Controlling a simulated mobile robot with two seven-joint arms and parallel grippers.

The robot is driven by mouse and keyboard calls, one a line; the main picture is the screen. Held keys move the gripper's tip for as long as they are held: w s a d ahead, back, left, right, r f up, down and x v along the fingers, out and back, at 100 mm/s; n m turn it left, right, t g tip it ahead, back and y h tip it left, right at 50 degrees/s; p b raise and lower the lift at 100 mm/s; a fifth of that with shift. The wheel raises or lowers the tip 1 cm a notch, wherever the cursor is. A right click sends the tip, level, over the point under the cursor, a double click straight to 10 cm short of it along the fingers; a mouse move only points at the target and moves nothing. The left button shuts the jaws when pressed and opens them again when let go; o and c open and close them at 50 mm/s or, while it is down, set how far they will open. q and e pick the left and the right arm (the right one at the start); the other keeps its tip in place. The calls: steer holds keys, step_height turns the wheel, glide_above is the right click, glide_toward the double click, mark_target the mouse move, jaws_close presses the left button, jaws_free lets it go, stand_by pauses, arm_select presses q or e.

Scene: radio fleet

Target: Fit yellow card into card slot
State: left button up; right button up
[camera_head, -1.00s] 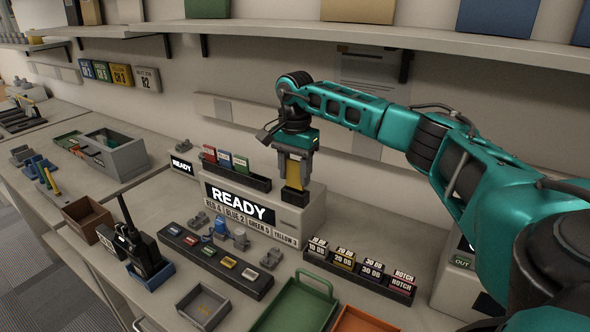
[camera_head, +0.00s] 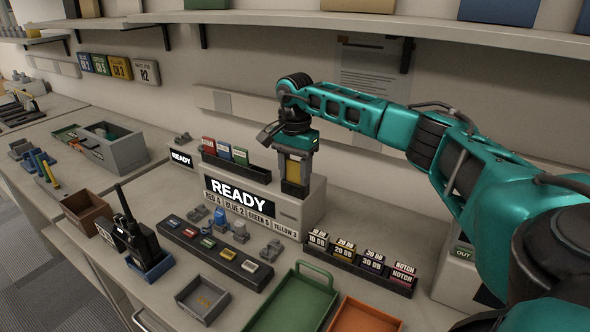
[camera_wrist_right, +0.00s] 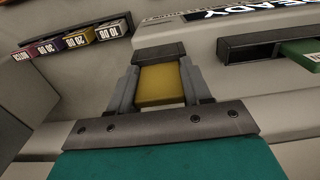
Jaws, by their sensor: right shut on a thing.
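The yellow card (camera_head: 294,169) is upright between the fingers of my right gripper (camera_head: 294,180). The gripper is shut on it, as the right wrist view also shows the yellow card (camera_wrist_right: 160,84) between both fingers. The card's lower end meets a dark block, the card slot (camera_head: 293,189), on top of the grey READY unit (camera_head: 308,212). In the right wrist view the dark slot (camera_wrist_right: 159,52) lies right at the card's far edge. How deep the card sits is hidden. My left gripper is not in view.
A dark rack (camera_head: 236,172) with red, blue and green cards stands left of the slot. A row of dB blocks (camera_head: 358,262) stands to the right. A handheld radio (camera_head: 135,235), a green tray (camera_head: 292,305) and an orange tray (camera_head: 365,318) are in front.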

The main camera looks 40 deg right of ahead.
mark_target(295, 161)
steer(key=o, duration=1.1)
steer(key=shift+f, duration=0.15)
step_height(295, 161, up, 13)
steer(key=shift+s+f, duration=0.1)
stand_by(0.3)
